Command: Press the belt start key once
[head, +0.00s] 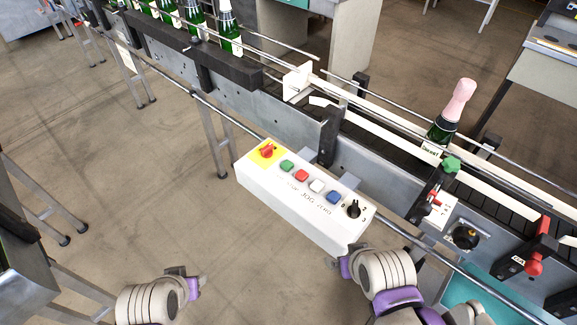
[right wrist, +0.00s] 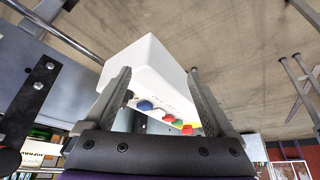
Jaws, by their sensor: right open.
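A white control box (head: 295,205) is mounted on the front rail of the conveyor. Its top carries a green key (head: 287,165), a red key (head: 302,175), a white key (head: 318,186) and a blue key (head: 334,197) in a row. The printing beside them is only partly legible. My right gripper (head: 340,262) is below the box's right end in the head view. In the right wrist view its open fingers (right wrist: 158,74) are empty, with the box (right wrist: 150,68) and its keys seen between and beyond them. My left gripper (head: 192,281) is over the floor, away from the box; its finger gap is unclear.
A red rotary switch on a yellow plate (head: 266,152) and a black selector knob (head: 353,208) flank the keys. A bottle with a pink foil top (head: 455,107) stands on the belt. Several green bottles (head: 196,18) stand upstream. Guide rails and brackets line the conveyor.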

